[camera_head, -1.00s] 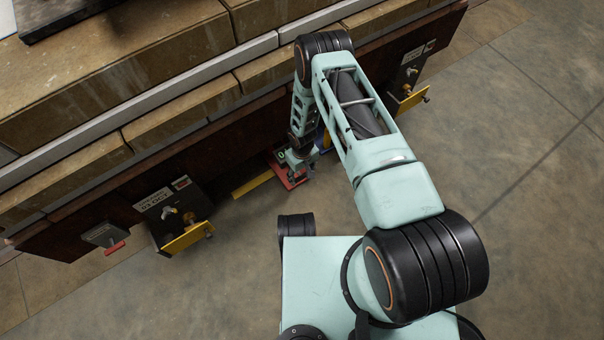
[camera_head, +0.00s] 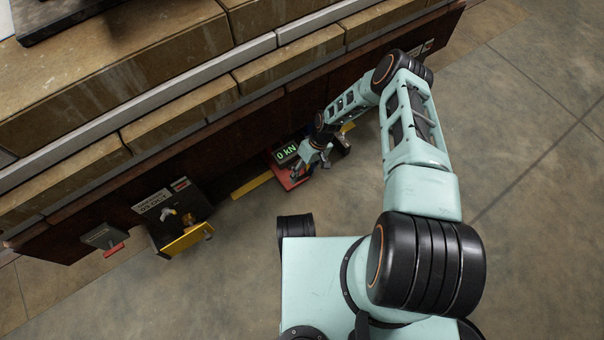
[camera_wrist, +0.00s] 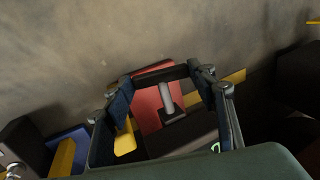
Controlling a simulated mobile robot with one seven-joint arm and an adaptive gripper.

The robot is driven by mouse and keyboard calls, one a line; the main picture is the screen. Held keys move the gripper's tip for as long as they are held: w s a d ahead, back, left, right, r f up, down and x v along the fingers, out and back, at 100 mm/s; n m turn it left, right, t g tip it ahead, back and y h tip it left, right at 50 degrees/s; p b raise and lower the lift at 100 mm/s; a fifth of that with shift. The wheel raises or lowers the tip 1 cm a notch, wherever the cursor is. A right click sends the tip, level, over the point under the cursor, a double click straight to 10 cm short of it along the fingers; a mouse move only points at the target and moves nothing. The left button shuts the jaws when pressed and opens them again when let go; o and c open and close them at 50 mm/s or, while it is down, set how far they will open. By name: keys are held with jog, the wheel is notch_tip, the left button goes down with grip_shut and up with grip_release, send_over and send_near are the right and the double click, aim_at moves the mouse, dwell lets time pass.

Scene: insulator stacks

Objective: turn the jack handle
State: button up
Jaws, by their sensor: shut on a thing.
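The jack shows in the head view as a red piece (camera_head: 290,181) low against the dark beam, with a small display (camera_head: 286,153) reading "0 kN" beside it. In the wrist view the red plate (camera_wrist: 150,105) lies below my fingers, with a grey stem (camera_wrist: 166,97) on a dark foot. A dark crossbar (camera_wrist: 155,74), seemingly the jack handle, spans between my fingertips at the top of the stem. My gripper (camera_wrist: 162,76) is shut on it, one finger at each end. In the head view my gripper (camera_head: 309,165) is small and partly hidden by the wrist.
A long brown beam (camera_head: 235,146) with blocks above runs along the left and back. A dark labelled box (camera_head: 155,207) with a yellow bracket (camera_head: 186,239) and a small red-tabbed box (camera_head: 104,236) stand to the left. The floor (camera_head: 530,150) to the right is clear.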

jog(key=shift+w+d+f+g+y, duration=0.1)
jog(key=shift+d+g+y, duration=0.05)
jog(key=shift+g+y, duration=0.45)
jog(key=shift+w+d+f+g+y, duration=0.15)
jog(key=shift+g+y, duration=0.25)
jog(key=shift+y, duration=0.4)
jog(key=o, duration=1.2)
jog(key=shift+c, duration=0.2)
jog(key=shift+d, duration=0.1)
jog(key=v, duration=1.2)
jog(key=shift+d+f, duration=0.1)
jog(key=shift+c, duration=0.5)
